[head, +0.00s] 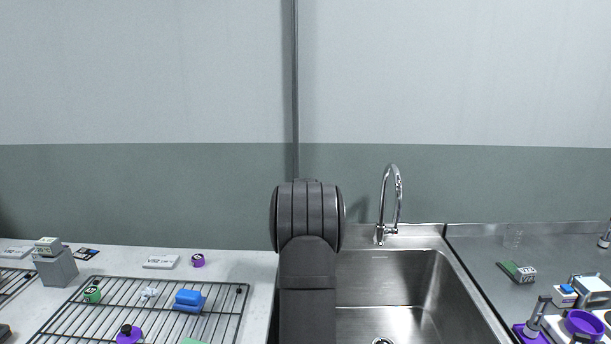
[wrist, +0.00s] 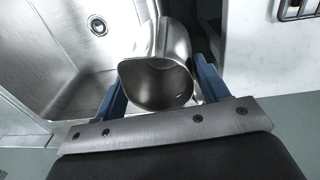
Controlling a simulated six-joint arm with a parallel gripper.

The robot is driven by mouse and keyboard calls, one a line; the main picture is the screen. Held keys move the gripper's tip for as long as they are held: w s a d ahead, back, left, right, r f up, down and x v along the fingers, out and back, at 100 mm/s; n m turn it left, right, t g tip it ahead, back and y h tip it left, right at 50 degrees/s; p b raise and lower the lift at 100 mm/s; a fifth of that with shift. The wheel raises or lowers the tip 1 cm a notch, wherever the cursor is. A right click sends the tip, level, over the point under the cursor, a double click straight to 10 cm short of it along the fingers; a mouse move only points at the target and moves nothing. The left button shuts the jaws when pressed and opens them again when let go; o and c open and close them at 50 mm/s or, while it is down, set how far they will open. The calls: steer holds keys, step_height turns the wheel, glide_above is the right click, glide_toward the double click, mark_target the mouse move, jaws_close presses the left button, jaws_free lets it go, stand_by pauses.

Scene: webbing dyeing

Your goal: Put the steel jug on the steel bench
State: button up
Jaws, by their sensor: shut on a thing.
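The steel jug (wrist: 158,82) shows in the wrist view, its open mouth facing the camera. My gripper (wrist: 162,88) is shut on it, with one blue finger on each side of the jug. Behind the jug in that view lies the sink basin (wrist: 60,50). In the head view my arm hides the jug and my gripper. The steel bench (head: 475,262) is at the right of the head view, beside the sink (head: 400,290).
A curved tap (head: 390,200) rises behind the sink. A wire rack (head: 150,310) with several small things lies on the left worktop.

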steer(key=shift+d, duration=0.4)
steer(key=s+a+r+n, duration=0.35)
steer(key=s+a, duration=0.25)
steer(key=a, duration=0.3)
steer(key=s+a+r+n, duration=0.2)
steer(key=s+a+n, duration=0.2)
steer(key=s+a, duration=0.4)
steer(key=s+a+r+n, duration=0.3)
steer(key=s+a, duration=0.2)
steer(key=a, duration=0.5)
steer(key=s+a+f, duration=0.2)
steer(key=a+f, duration=0.9)
steer(key=a, duration=0.1)
steer(key=shift+t, duration=0.3)
steer(key=o, duration=1.5)
steer(key=shift+f, duration=0.1)
